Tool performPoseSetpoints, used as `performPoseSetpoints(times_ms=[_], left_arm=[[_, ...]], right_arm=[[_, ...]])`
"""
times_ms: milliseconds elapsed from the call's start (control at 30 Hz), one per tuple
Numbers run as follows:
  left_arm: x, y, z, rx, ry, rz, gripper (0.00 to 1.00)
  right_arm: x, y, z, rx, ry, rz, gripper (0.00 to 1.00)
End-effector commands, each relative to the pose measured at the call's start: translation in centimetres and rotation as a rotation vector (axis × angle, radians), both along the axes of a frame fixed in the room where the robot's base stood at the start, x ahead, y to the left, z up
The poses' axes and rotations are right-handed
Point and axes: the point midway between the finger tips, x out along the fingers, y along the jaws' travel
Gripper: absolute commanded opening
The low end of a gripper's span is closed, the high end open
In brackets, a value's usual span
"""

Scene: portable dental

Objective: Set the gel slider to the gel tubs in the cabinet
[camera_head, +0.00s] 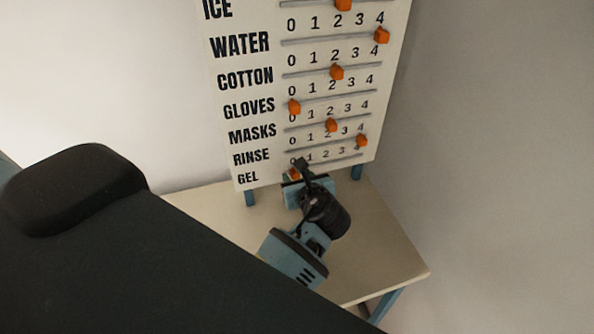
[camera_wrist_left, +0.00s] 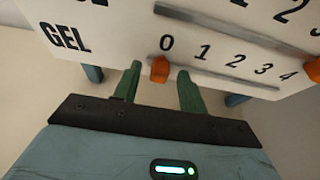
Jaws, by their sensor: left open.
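The gel slider is an orange knob (camera_wrist_left: 160,69) at the left end of the lowest slot, under the 0 of the GEL row. In the head view, the knob (camera_head: 295,174) is partly hidden by my gripper. My left gripper (camera_wrist_left: 158,80) is open, with one green finger on each side of the knob. I cannot tell whether either finger touches it. In the head view, my left gripper (camera_head: 291,180) is at the board's lower edge. The gel tubs and the cabinet are not in view, nor is my right gripper.
The white board (camera_head: 222,100) has several more slider rows above GEL. The RINSE knob (camera_head: 361,141) is at 4 and the MASKS knob (camera_head: 331,125) at 2. The board stands on blue posts on a pale table (camera_head: 385,265). Walls stand behind and to the right.

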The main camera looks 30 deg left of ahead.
Motion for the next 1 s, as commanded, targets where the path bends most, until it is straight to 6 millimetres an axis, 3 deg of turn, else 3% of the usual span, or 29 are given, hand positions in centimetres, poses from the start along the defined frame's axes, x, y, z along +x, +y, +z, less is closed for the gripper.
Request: performPoseSetpoints(times_ms=[433,767,1000], left_arm=[[-0.20,-0.05,-0.20,-0.001,0.001,0.000,0.42],[-0.20,-0.03,-0.19,-0.001,0.001,0.001,0.00],[-0.10,-0.04,-0.19,-0.001,0.001,0.001,0.00]], right_arm=[[-0.01,-0.04,0.00,-0.001,0.000,-0.001,0.00],[-0.01,-0.08,-0.02,-0.001,0.001,-0.002,0.00],[-0.03,-0.09,-0.04,-0.001,0.001,-0.002,0.00]])
